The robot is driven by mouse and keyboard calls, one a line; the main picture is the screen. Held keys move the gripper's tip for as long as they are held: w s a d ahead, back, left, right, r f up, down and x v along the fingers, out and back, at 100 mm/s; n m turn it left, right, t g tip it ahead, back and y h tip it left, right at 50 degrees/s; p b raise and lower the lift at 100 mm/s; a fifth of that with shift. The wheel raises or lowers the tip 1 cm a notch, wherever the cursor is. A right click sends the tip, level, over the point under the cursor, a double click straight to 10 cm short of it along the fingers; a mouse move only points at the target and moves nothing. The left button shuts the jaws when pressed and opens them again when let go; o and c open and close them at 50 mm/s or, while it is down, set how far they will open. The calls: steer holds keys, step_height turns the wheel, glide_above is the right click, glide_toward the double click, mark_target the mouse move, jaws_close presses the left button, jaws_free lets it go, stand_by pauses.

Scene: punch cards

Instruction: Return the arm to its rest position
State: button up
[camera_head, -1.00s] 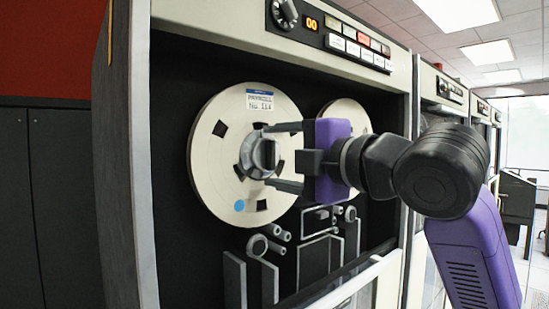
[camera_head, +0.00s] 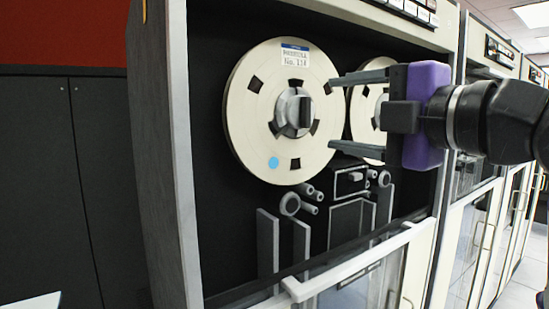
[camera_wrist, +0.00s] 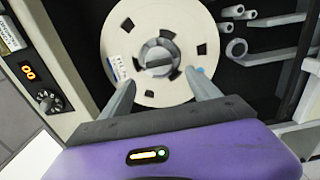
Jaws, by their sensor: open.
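My gripper (camera_head: 338,113) is open and empty, its two grey fingers pointing left toward the left tape reel (camera_head: 250,110) in the head view. The fingertips are to the right of the reel's hub (camera_head: 292,112) and look clear of it. The cream reel sits on the tape drive with a white and blue label at its top and a blue dot low on its face. In the wrist view the reel (camera_wrist: 135,80) lies ahead, beyond the open fingers (camera_wrist: 165,95). A second reel (camera_head: 364,120) is partly hidden behind my gripper.
The tape drive cabinet (camera_head: 160,150) frames the reels, with rollers and guides (camera_head: 290,205) below them. Its white-edged glass door or window (camera_head: 350,262) is lowered in front. More cabinets (camera_head: 505,150) line the right. Dark panels (camera_head: 50,180) stand at left.

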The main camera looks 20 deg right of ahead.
step_height(320, 180, up, 6)
steer(key=s+m+t+y, duration=0.2)
steer(key=t, duration=0.1)
steer(key=d+f+m+t, duration=0.1)
steer(key=d+m+t, duration=0.25)
steer(key=m, duration=0.25)
steer(key=s+d+f+m+h, duration=0.25)
steer(key=f+m+h, duration=0.45)
steer(key=f, duration=0.5)
steer(key=s+d+f+m+h, duration=0.25)
steer(key=f+m+h, duration=0.25)
steer(key=f+m, duration=0.55)
steer(key=s+a+f+g, duration=0.1)
steer(key=s+a+f, duration=0.2)
steer(key=s+f, duration=0.5)
steer(key=s+a+f+g, duration=0.2)
steer(key=s+f, duration=0.1)
steer(key=f, duration=0.9)
steer(key=s+a+f+n+g+y, duration=0.2)
steer(key=s+f+g, duration=0.1)
steer(key=s+f, duration=0.4)
steer(key=s+a+f+n+g+y, duration=0.1)
steer(key=s+a+f+g+y, duration=0.1)
steer(key=s+f, duration=0.4)
steer(key=s+a+g, duration=0.1)
steer(key=s, duration=0.4)
steer(key=shift+s+a+f+n, duration=0.15)
steer(key=shift+s+f+n, duration=0.1)
steer(key=shift+f+n, duration=0.15)
